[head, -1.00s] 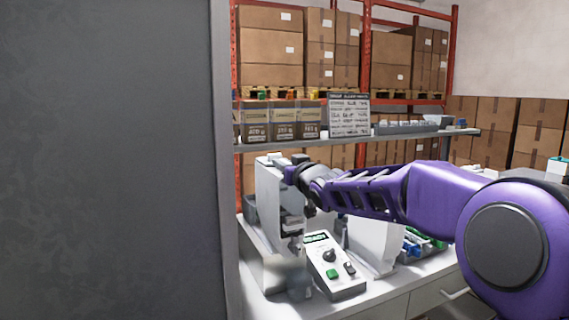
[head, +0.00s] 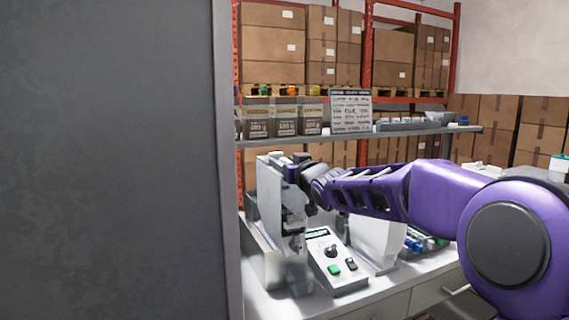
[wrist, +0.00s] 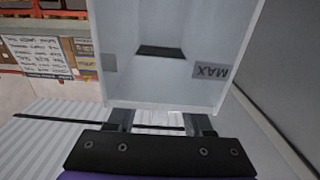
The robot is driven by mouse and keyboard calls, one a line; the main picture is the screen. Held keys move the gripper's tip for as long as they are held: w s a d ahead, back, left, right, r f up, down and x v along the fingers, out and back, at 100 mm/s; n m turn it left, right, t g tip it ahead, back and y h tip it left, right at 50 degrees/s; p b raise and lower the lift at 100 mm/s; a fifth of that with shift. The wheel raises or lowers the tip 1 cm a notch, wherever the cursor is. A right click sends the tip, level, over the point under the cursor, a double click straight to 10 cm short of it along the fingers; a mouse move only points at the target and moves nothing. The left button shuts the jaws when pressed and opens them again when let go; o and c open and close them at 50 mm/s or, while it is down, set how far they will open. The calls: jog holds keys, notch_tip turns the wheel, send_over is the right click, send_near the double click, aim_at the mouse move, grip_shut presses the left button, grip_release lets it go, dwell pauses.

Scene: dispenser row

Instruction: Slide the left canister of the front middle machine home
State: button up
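A clear canister with a "MAX" mark, upside down in the picture, fills the upper middle of the wrist view (wrist: 175,85). My gripper (wrist: 160,122) is right at its near edge. Its two fingers stand well apart, and their tips are hidden by the canister, so I cannot tell whether they hold it. In the head view my gripper (head: 296,238) points down in front of the white dispensing machine (head: 268,185). A blurry see-through body (head: 290,275) is below it, at the machine's foot.
A control box (head: 338,262) with a knob and green button stands just right of the machine. Another white machine (head: 378,240) is beyond it. A dark grey panel (head: 110,160) blocks the left side. A shelf (head: 360,138) with bins and a sign runs above.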

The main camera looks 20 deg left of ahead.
jog(key=shift+f, duration=0.15)
jog(key=shift+d, duration=0.1)
jog(key=v, duration=1.7)
jog(key=shift+s, duration=0.3)
